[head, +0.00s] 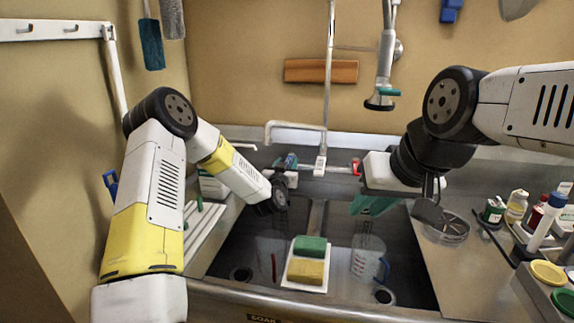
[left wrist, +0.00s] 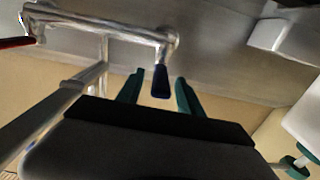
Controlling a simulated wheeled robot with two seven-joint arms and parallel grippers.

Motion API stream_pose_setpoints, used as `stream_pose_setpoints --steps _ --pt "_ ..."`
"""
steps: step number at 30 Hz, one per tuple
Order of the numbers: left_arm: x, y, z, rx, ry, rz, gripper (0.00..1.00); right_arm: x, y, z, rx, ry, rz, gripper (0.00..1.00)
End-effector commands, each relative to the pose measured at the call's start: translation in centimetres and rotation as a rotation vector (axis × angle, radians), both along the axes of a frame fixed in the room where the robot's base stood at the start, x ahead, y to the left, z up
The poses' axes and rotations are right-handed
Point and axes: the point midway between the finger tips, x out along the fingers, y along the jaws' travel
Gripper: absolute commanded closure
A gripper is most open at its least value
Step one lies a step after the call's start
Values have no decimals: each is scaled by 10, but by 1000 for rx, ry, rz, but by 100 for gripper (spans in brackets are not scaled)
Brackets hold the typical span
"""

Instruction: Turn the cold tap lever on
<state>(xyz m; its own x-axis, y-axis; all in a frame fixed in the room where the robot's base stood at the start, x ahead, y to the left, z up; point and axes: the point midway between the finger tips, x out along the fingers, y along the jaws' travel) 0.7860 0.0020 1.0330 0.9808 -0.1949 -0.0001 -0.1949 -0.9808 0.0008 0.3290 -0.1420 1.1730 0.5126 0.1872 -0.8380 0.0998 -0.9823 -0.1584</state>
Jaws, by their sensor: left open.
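The cold tap lever (left wrist: 160,82) is a dark blue handle on the end of the chrome tap body (left wrist: 100,30), seen in the left wrist view. My left gripper (left wrist: 159,92) is open, with one green fingertip on each side of the lever's end and a gap visible on both sides. In the head view my left gripper (head: 284,163) is at the left end of the tap, and it largely hides the blue lever. The red lever (head: 356,166) is at the tap's right end. My right gripper (head: 375,205) hangs over the sink's right side; its opening is unclear.
The sink (head: 330,225) holds a white tray with green and yellow sponges (head: 306,270) and a clear measuring jug (head: 368,258). A spray hose (head: 385,60) hangs above. Bottles and pots (head: 518,205) crowd the right counter. A dish rack (head: 205,225) stands left.

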Motion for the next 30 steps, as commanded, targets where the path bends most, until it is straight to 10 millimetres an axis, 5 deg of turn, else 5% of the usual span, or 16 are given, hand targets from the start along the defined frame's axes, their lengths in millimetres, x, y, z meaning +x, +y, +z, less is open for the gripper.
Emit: stream_pose_setpoints --steps 8,15,30 --pt "2 0 0 1 0 0 56 0 0 0 0 0 0 75" --pt "2 0 0 1 0 0 100 0 0 0 0 0 0 75" --pt "2 0 0 1 0 0 100 0 0 0 0 0 0 75"
